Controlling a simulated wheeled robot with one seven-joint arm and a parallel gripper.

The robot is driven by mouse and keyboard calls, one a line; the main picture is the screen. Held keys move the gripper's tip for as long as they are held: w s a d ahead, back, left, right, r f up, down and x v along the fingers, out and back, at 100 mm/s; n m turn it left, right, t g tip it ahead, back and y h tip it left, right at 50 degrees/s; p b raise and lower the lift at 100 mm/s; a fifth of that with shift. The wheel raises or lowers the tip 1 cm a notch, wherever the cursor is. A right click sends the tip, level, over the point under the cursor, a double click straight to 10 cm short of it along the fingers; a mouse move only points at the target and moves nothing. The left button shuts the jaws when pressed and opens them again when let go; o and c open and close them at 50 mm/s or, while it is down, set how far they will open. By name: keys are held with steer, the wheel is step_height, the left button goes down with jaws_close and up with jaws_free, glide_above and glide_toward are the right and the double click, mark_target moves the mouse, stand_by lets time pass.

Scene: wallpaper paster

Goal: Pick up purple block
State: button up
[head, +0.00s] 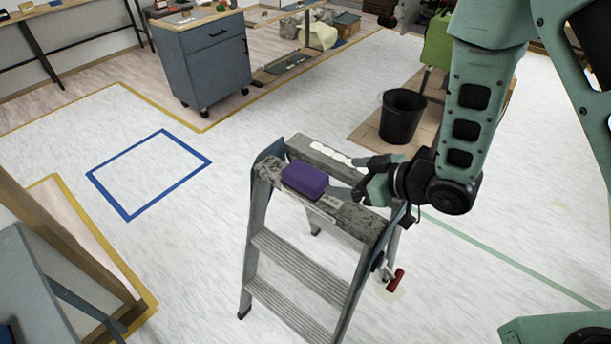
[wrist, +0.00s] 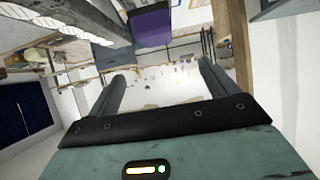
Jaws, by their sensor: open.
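The purple block (head: 305,180) lies on the top of a grey stepladder (head: 358,221), near its left end. It also shows in the wrist view (wrist: 151,29), at the top edge and partly cut off by the frame. My gripper (head: 346,178) is just right of the block in the head view, low over the ladder top. In the wrist view its two fingers (wrist: 163,78) are spread apart with nothing between them. The block shows beyond the fingertips. I cannot tell the exact gap between fingertips and block.
A black bucket (head: 402,115) stands behind the ladder on a brown board. A red-handled tool (head: 396,281) is at the ladder's right side. A grey drawer cabinet (head: 206,65) stands at the back left. The floor around the blue tape square (head: 128,212) is clear.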

mark_target(308, 174)
steer(key=p+x, duration=0.2)
steer(key=x, duration=0.7)
steer(key=shift+d+f+p+x, duration=0.1)
steer(key=shift+p+x, duration=0.3)
steer(key=shift+x, duration=0.55)
steer(key=shift+d+f+p+x, duration=0.15)
steer(key=shift+p+x, duration=0.25)
steer(key=shift+x, duration=0.55)
steer(key=shift+d+f+p+x, duration=0.1)
steer(key=shift+p+x, duration=0.3)
steer(key=shift+x, duration=0.55)
steer(key=c, duration=1.1)
